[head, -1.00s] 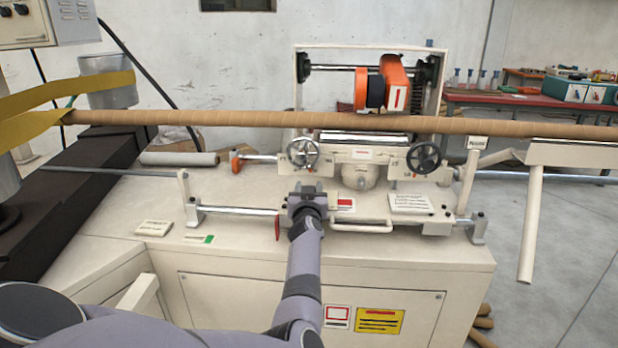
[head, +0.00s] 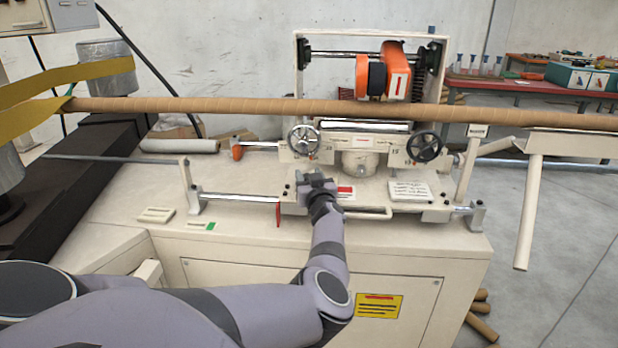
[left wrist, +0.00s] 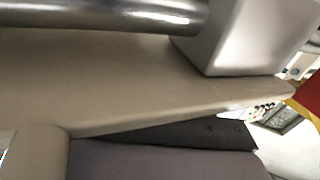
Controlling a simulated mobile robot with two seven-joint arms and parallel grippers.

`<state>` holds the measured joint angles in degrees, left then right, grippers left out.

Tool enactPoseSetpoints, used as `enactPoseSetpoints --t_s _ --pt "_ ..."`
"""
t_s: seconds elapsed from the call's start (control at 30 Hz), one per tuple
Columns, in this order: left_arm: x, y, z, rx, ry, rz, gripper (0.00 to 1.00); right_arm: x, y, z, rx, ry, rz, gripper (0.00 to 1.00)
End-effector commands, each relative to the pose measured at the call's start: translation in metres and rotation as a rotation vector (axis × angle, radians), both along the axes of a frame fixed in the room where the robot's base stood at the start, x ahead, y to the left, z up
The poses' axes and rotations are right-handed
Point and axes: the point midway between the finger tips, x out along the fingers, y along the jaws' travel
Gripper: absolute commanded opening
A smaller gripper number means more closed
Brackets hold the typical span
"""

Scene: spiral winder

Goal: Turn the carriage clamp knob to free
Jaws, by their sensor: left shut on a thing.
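My left gripper (head: 318,184) is at the front of the winder's carriage (head: 345,197), left of a small red label, with its arm coming up from below. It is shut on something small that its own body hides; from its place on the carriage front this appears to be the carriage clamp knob. The knob itself does not show, so its angle cannot be told. The left wrist view shows a shiny round bar (left wrist: 100,14) and a pale block (left wrist: 240,38) close up, but no fingertips. My right gripper is not in view.
A red lever (head: 278,215) hangs left of the gripper. Two handwheels (head: 303,139) (head: 425,148) stand above on the carriage. A front rail (head: 240,198) runs sideways between posts. A long cardboard tube (head: 220,106) crosses behind. The left bench top (head: 120,190) is mostly clear.

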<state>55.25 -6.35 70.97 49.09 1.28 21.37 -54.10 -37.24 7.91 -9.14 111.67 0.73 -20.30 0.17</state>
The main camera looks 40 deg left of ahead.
Motion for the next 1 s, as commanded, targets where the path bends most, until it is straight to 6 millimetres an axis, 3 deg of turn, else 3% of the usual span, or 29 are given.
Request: enactPoseSetpoints --t_s 0.03,0.1,0.47,1.0 --pt "0.000 -0.001 0.000 -0.001 0.000 -0.002 0.48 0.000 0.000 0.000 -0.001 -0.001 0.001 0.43" --pt "0.000 -0.001 0.000 -0.001 0.000 -0.002 0.66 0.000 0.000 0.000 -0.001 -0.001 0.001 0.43" --pt "-0.001 -0.002 0.001 -0.001 0.001 -0.001 0.66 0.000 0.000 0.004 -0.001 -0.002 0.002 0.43" --pt "-0.029 -0.049 0.003 -0.001 0.003 -0.003 0.66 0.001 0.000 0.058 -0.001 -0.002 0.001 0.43"
